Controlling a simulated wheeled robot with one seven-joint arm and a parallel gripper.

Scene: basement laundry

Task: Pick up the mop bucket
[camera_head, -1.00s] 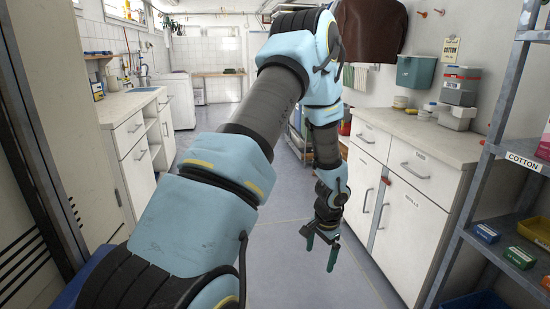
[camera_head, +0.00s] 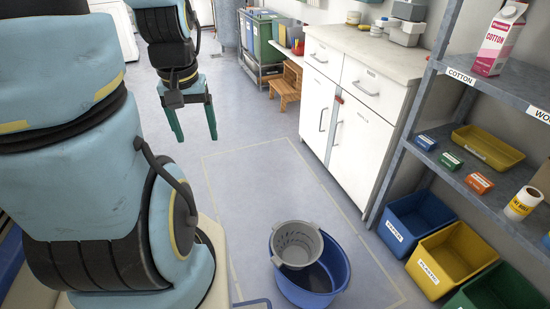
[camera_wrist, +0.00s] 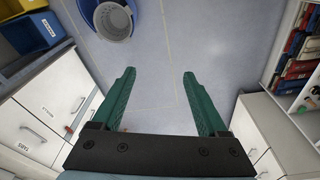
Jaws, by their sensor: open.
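The mop bucket (camera_head: 325,275) is a round blue tub with a grey perforated wringer basket (camera_head: 296,244) set in its top. It stands upright on the floor at the bottom middle of the head view. In the wrist view the bucket (camera_wrist: 127,8) and the basket (camera_wrist: 113,21) show at the top left, beyond the fingers. My gripper (camera_head: 195,122) points down with its two green fingers spread apart and nothing between them. It is well beyond the bucket and up to its left in the head view, not touching it. The gripper also fills the lower wrist view (camera_wrist: 160,100).
White cabinets (camera_head: 345,125) line the right side. A grey metal shelf (camera_head: 460,150) stands nearer, with blue (camera_head: 396,235), yellow (camera_head: 436,250) and green bins on the floor beneath. A wooden step stool (camera_head: 287,88) is farther back. The floor between gripper and bucket is clear.

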